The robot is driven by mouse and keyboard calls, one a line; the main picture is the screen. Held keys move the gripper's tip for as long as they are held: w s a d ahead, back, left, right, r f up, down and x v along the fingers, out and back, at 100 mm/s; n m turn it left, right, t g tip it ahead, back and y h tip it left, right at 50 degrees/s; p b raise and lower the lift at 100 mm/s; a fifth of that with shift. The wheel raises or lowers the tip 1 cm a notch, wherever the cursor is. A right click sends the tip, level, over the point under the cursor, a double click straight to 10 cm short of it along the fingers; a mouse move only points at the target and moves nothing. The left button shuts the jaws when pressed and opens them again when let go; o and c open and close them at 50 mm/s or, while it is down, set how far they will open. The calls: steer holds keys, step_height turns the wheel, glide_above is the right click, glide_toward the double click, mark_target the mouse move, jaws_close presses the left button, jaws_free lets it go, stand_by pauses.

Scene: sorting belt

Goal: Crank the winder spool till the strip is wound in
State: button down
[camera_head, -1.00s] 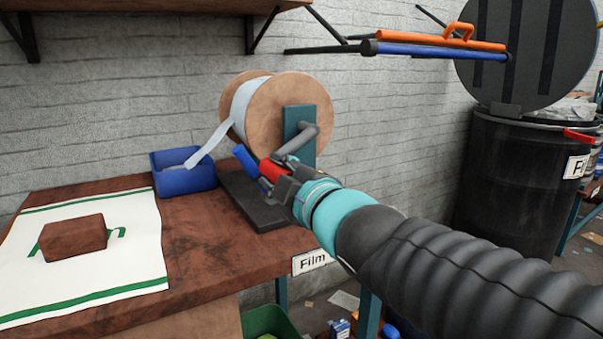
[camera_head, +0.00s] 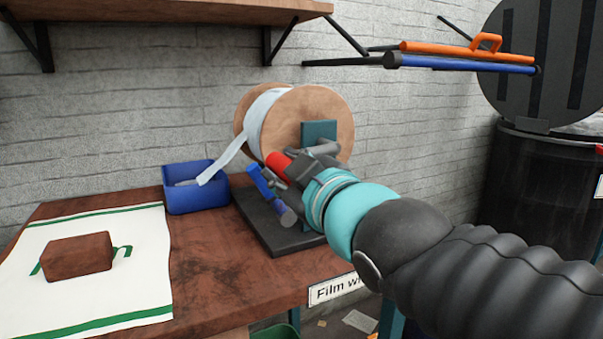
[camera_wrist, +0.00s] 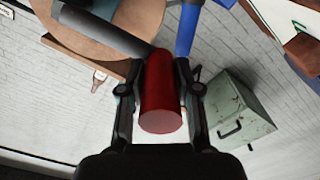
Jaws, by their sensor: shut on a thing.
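The winder spool (camera_head: 305,122) has brown round flanges and stands on a dark base plate (camera_head: 262,222) with a teal upright (camera_head: 319,131). A pale strip (camera_head: 231,151) is wrapped on the spool, and its free end hangs down to the left into a blue bin (camera_head: 196,196). My gripper (camera_head: 278,180) is shut on the red crank handle (camera_head: 277,160). In the wrist view the handle (camera_wrist: 160,95) sits between both fingers, beside the spool flange (camera_wrist: 112,22). A blue bar (camera_head: 262,184) shows next to the gripper; its attachment is unclear.
A brown block (camera_head: 77,257) lies on a white, green-striped cloth (camera_head: 140,285) on the table (camera_head: 215,268). A shelf (camera_head: 150,22) and an orange-and-blue bar (camera_head: 455,57) are on the wall. A dark drum (camera_head: 530,185) stands at the right. A green metal box (camera_wrist: 238,112) shows in the wrist view.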

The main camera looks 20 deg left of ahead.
steer(key=shift+r+m, duration=0.3)
steer(key=shift+r, duration=0.05)
stand_by(0.4)
steer(key=c, duration=0.8)
jaws_free()
